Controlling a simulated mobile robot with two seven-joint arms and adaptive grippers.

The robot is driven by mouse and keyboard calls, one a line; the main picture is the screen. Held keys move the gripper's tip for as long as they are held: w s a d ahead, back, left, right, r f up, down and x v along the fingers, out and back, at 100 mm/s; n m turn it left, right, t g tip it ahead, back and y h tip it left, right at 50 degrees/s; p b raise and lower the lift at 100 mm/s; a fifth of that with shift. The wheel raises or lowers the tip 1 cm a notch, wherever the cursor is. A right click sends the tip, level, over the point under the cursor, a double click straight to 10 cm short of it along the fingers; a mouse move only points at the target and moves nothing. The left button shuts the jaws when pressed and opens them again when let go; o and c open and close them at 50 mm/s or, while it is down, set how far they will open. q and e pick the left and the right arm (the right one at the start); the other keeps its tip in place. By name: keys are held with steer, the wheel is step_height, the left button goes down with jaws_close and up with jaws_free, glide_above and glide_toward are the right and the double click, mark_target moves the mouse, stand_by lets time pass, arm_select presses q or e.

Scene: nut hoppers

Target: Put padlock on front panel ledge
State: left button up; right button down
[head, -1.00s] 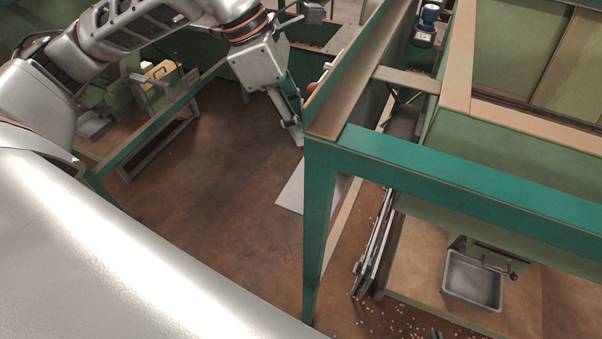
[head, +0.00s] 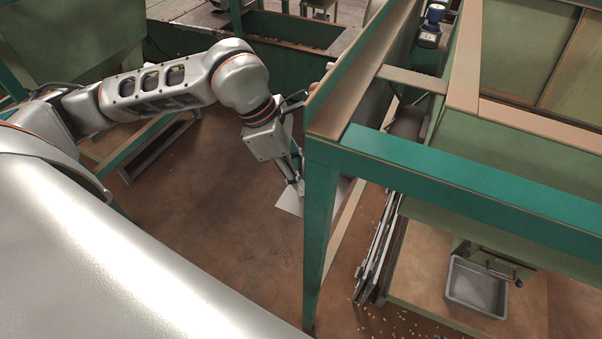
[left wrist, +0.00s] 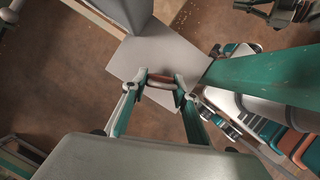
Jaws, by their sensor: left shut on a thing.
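My left gripper (head: 299,192) reaches down beside the near green post of the frame in the head view. In the left wrist view my left gripper (left wrist: 160,82) is shut on a small reddish-brown thing (left wrist: 160,84), which seems to be the padlock; the fingers cover its ends. A flat pale grey panel (left wrist: 163,55) lies beyond the fingertips, and it also shows in the head view (head: 290,202). I cannot tell whether this is the front panel ledge, or whether the held thing touches it. My right gripper is in neither view.
The green post (head: 319,230) and top beam (head: 450,185) stand close to the right of my left gripper. A grey tray (head: 475,286) sits under the hopper at the lower right. Open brown floor (head: 220,220) lies left of the post.

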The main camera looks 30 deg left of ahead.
arm_select(q)
steer(key=o, duration=1.2)
steer(key=shift+c, duration=0.2)
steer(key=shift+a+r, duration=0.1)
steer(key=shift+r, duration=0.25)
steer(key=v, duration=1.1)
steer(key=shift+r+p, duration=0.2)
steer(key=shift+p, duration=0.2)
steer(key=shift+s+a, duration=0.1)
